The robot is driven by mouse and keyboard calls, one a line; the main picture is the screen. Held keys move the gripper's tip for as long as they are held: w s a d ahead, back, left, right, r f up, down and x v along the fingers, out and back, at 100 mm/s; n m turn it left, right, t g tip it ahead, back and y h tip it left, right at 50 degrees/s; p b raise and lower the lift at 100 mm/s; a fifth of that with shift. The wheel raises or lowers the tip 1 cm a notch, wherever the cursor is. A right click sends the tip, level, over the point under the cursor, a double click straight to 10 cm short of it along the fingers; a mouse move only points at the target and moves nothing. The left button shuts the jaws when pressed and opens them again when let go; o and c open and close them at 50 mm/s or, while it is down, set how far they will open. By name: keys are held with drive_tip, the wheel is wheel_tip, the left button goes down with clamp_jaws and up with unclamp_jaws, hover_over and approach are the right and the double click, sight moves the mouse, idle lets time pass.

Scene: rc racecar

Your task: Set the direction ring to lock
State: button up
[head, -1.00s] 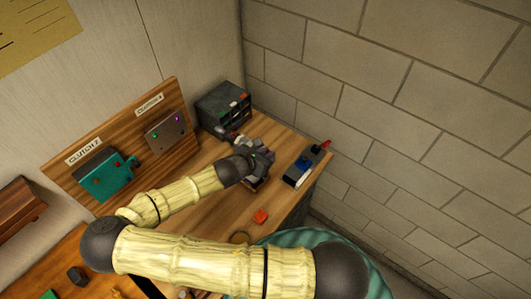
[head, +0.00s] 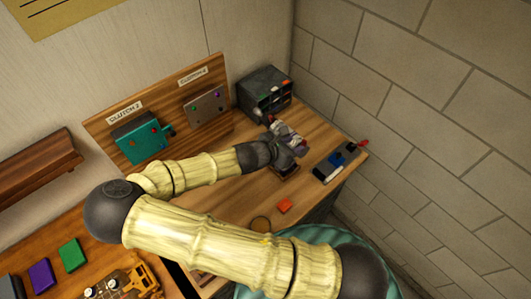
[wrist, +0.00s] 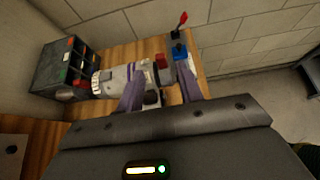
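A grey and white tool-like body (wrist: 115,78) lies along the bench in the wrist view. A pale ribbed band (wrist: 96,83) circles its left part and may be the direction ring; I can read no markings on it. In the head view the tool (head: 287,132) shows just beyond my gripper (head: 284,152), which partly hides it. In the wrist view my gripper (wrist: 160,88) has its two purple fingers spread apart. The left finger overlaps the tool body. A red part (wrist: 160,62) and a dark part show between the fingers; contact cannot be told.
A dark compartment rack (head: 265,92) stands at the back corner. A strip with blue and red controls (head: 338,160) lies right of my gripper, near the bench edge. A block wall closes the right.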

drive_tip(key=b+v, duration=0.2)
drive_tip(key=v, duration=1)
drive_tip(key=shift+s+r+b, duration=0.15)
drive_tip(key=shift+b, duration=0.2)
drive_tip(key=shift+a, duration=0.1)
drive_tip(key=s+d+f+m+g+y+b, duration=0.55)
drive_tip(key=d+f+m+g+b, duration=0.35)
drive_tip(key=m, duration=0.6)
drive_tip(key=d+m+t+y, duration=0.1)
drive_tip(key=m, duration=0.2)
drive_tip(key=r+m+t+y+b, duration=0.1)
drive_tip(key=m+t+y, duration=0.1)
drive_tip(key=m, duration=0.1)
drive_tip(key=d+m+t+y+b, duration=0.1)
drive_tip(key=m, duration=0.3)
drive_tip(key=shift+d+r+t, duration=0.3)
drive_tip(key=shift+r, duration=0.05)
idle(0.5)
